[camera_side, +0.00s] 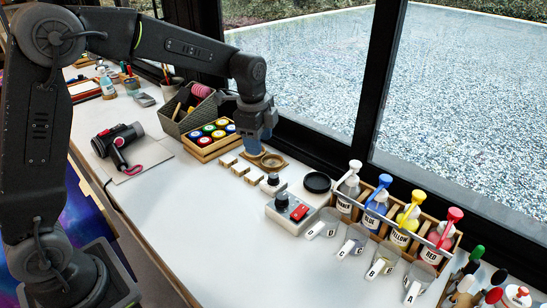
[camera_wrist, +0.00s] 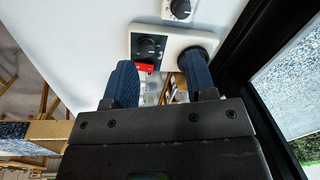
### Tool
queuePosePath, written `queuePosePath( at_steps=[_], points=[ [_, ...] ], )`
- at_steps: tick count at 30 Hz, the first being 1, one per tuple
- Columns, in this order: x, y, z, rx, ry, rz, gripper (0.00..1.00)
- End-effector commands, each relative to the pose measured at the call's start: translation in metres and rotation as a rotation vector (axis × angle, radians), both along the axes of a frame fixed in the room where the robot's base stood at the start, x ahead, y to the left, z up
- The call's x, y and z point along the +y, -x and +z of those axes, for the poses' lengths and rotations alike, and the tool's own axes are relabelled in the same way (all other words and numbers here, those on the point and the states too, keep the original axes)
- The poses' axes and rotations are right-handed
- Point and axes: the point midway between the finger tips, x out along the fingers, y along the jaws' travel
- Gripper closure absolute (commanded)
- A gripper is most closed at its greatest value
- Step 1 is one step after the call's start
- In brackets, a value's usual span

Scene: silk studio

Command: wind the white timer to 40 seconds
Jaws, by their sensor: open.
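The small white timer with a black knob (camera_side: 272,181) stands on the table, just beyond the control box in the side view. In the wrist view what looks like the same timer (camera_wrist: 180,9) is at the top edge, partly cut off; its setting is too small to read. My gripper (camera_side: 262,150) has blue fingers pointing down, above the table by a round wooden-rimmed piece, to the upper left of the timer in the side view. In the wrist view my gripper (camera_wrist: 160,75) is open, its fingers apart, with nothing seen held. The timer lies beyond the fingertips, apart from them.
A white control box (camera_side: 290,212) with a black knob and red switch stands beside the timer, near a black disc (camera_side: 317,182). Small wooden blocks (camera_side: 240,169), a crate of paint jars (camera_side: 212,138) and dye bottles (camera_side: 376,207) stand around. The window frame runs along the right. The table front is clear.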

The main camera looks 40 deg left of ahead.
Motion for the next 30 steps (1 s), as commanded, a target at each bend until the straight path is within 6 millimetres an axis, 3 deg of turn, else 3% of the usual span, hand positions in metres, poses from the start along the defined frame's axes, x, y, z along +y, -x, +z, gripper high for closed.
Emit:
queuePosePath(
  at_steps=[1,3,9,30],
  points=[
    [0.001,-0.014,-0.020,0.030,-0.006,-0.067,0.49],
    [0.002,-0.030,-0.041,0.058,-0.012,-0.160,0.49],
    [0.004,-0.052,-0.080,0.106,-0.018,-0.330,0.49],
    [0.004,-0.055,-0.133,0.113,-0.019,-0.361,0.49]
  ],
)
